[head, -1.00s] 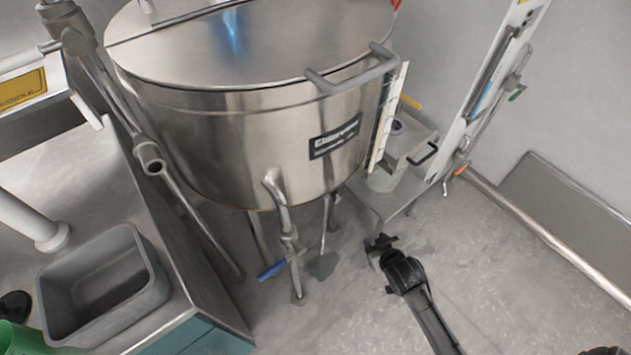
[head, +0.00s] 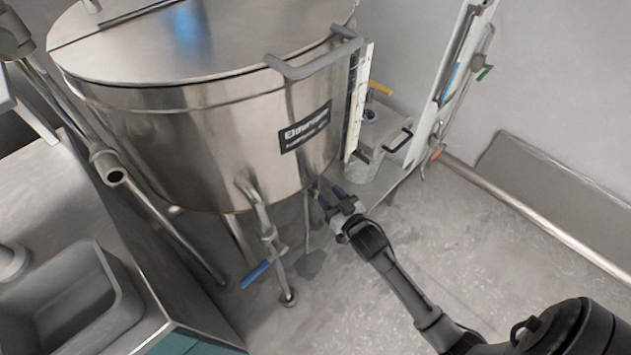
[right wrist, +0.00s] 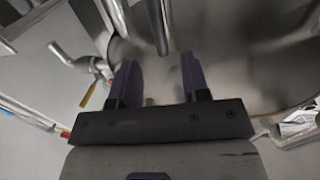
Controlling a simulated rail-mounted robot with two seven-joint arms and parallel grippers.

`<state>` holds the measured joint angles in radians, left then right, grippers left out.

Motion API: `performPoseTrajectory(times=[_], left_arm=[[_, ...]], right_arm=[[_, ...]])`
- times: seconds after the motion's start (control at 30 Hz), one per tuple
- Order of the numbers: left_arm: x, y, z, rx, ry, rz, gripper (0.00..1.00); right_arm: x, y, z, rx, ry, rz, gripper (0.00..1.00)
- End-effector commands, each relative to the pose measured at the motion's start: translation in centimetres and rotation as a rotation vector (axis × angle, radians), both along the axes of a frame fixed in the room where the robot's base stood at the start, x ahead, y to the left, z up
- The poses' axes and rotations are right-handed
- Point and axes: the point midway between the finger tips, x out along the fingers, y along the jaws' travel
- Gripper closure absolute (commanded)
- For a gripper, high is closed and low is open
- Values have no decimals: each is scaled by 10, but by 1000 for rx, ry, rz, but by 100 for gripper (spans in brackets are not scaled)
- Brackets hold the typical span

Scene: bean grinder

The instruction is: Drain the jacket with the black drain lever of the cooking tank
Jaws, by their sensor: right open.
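The steel cooking tank (head: 220,130) fills the upper left of the head view, its lid shut. It also shows in the right wrist view (right wrist: 225,70). A pipe (head: 256,210) with a blue-handled valve (head: 256,274) comes down from its front. I cannot make out the black drain lever in either view. My right gripper (head: 332,196) is open and empty, just right of the tank's lower edge, pointing toward its underside. In the right wrist view, its open fingers (right wrist: 160,82) point at the tank's underside and some upright pipes (right wrist: 160,25). My left gripper is not in view.
A metal canister (head: 372,140) stands right of the tank, near a white wall rack (head: 445,90). Several tank legs and pipes crowd the space below the tank. The floor (head: 470,230) at right is clear.

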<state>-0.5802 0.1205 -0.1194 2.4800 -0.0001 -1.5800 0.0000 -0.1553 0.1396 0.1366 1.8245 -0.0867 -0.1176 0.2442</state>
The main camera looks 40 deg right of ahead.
Motion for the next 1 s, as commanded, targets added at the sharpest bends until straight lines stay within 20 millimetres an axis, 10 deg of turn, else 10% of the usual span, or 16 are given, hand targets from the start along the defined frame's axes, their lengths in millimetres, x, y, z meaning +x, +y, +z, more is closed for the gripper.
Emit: performPoseTrajectory(times=[0.4,1.0], left_arm=[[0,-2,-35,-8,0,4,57],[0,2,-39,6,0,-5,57]], right_arm=[[63,-8,-2,0,-1,1,58],[76,-10,0,0,2,0,62]])
